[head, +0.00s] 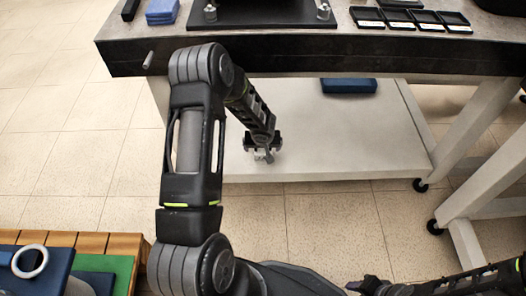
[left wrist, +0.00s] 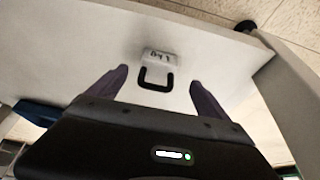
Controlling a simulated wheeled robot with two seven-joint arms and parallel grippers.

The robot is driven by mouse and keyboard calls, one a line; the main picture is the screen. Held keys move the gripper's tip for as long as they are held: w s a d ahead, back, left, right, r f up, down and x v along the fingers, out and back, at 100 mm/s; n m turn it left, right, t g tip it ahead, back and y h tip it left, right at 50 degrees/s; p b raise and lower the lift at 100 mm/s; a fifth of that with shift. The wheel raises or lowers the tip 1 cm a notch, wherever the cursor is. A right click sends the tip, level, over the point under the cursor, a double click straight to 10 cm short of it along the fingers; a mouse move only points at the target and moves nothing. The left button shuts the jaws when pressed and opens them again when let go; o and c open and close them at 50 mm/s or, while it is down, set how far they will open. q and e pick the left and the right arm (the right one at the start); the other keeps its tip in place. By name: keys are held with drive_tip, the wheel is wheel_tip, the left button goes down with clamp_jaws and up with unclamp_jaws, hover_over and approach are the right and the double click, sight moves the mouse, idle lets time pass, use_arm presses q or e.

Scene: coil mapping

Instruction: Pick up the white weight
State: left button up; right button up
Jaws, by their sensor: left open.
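The white weight (left wrist: 160,56) has dark markings and a black loop handle (left wrist: 155,80). In the left wrist view it sits on the white lower shelf (left wrist: 90,55), with its handle toward my left gripper (left wrist: 158,82). My left gripper is open and empty, its two dark fingers on either side of the handle and apart from it. In the head view my left gripper (head: 262,154) hangs low over the front of the shelf; the weight is mostly hidden behind it. My right gripper (head: 375,286) shows only partly at the bottom edge, and its jaws are unclear.
The dark-edged table top (head: 300,52) overhangs the shelf and carries black trays (head: 410,20) and a blue stack (head: 162,12). A blue block (head: 349,86) lies farther back on the shelf. A wooden surface (head: 122,243) with a white ring (head: 30,262) stands at lower left.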

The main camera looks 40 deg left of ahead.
sight(263, 151)
use_arm(q)
drive_tip(key=shift+x, duration=1.15)
drive_tip(key=shift+f, duration=0.2)
drive_tip(key=shift+w+b+x, duration=0.1)
drive_tip(key=shift+b+x, duration=0.1)
drive_tip(key=shift+x, duration=1.1)
drive_tip(key=shift+w+b+x, duration=0.15)
drive_tip(key=shift+x, duration=1.2)
drive_tip(key=shift+r, duration=0.1)
clamp_jaws()
drive_tip(key=shift+r, duration=0.1)
